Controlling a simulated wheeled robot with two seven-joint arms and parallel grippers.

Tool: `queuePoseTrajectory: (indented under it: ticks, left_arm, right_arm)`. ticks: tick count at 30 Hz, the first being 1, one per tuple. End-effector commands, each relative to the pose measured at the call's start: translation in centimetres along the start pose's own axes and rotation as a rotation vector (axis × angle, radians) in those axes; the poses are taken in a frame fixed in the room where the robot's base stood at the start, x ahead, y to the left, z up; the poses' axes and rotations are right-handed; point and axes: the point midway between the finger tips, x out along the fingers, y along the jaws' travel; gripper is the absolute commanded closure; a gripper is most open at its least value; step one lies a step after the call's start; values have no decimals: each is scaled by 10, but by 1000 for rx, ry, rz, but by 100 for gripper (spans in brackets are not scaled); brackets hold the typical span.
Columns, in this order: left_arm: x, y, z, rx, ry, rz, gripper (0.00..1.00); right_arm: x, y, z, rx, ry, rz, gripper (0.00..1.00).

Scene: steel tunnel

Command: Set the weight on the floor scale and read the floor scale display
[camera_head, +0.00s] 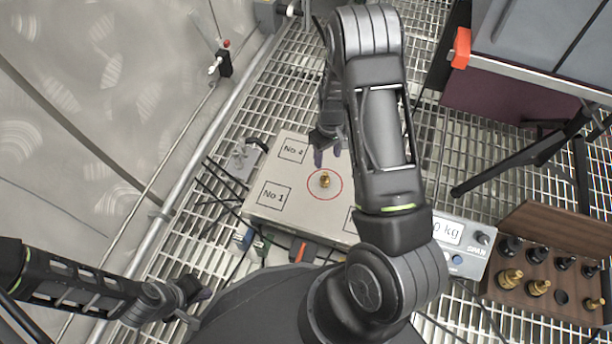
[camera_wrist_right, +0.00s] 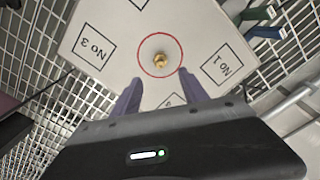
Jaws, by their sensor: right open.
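The brass weight (camera_head: 324,180) stands inside the red circle on the pale plate of the floor scale (camera_head: 305,217). The weight also shows in the right wrist view (camera_wrist_right: 160,60), ahead of the fingertips and apart from them. My right gripper (camera_head: 328,153) is open and empty above the plate, just behind the weight; its two purple fingers (camera_wrist_right: 157,88) are spread in the wrist view. The scale display (camera_head: 447,230) is partly hidden by my right arm; only "0 kg" at its end is readable. My left gripper (camera_head: 198,296) is at the lower left, away from the scale; its fingers are too unclear to judge.
A wooden weight box (camera_head: 540,284) with several brass and dark weights stands at the lower right. A dark case on a folding stand (camera_head: 535,75) is at the upper right. Cables and a pipe run along the left of the metal grating. The tunnel wall is beyond.

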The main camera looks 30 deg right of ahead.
Motion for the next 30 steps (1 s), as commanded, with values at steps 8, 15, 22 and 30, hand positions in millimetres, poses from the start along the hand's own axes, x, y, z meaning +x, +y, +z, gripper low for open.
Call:
queuePoseTrajectory:
  ticks: [8,15,22,30]
  left_arm:
    - [0,0,0,0,0,0,100]
    - [0,0,0,0,0,0,100]
    - [0,0,0,0,0,0,100]
    - [0,0,0,0,0,0,100]
  right_arm:
    - [26,-51,17,29,12,-42,48]
    - [58,-209,87,143,60,-202,48]
    - [39,-299,140,234,91,-333,48]
    - [37,-303,142,242,96,-341,48]
